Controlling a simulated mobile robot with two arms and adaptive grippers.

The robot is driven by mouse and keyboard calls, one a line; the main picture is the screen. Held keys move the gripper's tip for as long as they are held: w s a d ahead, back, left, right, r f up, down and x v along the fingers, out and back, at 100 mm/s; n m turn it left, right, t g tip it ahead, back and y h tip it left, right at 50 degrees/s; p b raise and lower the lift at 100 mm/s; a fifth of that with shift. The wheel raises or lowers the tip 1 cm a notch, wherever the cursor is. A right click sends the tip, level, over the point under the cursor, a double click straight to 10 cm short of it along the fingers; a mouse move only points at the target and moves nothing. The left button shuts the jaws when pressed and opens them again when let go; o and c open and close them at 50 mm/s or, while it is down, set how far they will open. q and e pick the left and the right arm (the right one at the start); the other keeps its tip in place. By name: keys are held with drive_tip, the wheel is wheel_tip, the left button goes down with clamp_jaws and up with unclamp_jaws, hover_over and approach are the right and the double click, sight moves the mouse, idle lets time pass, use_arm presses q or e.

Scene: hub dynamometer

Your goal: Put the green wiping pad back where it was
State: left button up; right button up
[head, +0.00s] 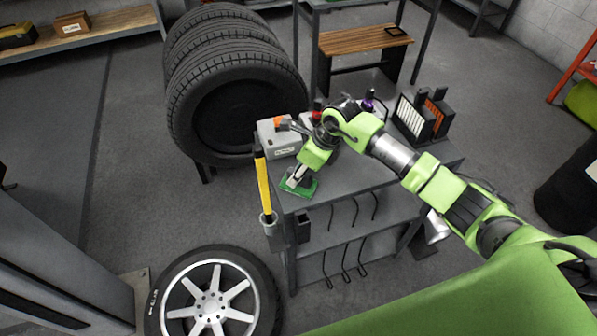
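The green wiping pad (308,191) is at the near left corner of the grey cart's top (345,178). It looks flat, at or just above the surface. My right arm comes in from the right and over the cart. Its gripper (295,181) points down at the pad, with the fingertips at or on it. The fingers are small and partly hidden, so I cannot tell whether they grip the pad. My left gripper is not in view.
A grey box (279,138) stands behind the pad. A yellow-handled tool (263,185) stands in a holder at the cart's left side. Black and orange holders (426,117) are at the cart's right end. Tyres (235,90) stand behind; a spoked wheel (213,300) is in front.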

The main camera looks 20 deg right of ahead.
drive_tip(key=shift+r, duration=0.1)
drive_tip(key=shift+d+r, duration=0.1)
drive_tip(key=shift+r, duration=0.15)
drive_tip(key=b+v, duration=0.2)
drive_tip(key=v, duration=0.9)
drive_tip(key=shift+s+r, duration=0.2)
drive_tip(key=shift+s+f, duration=0.1)
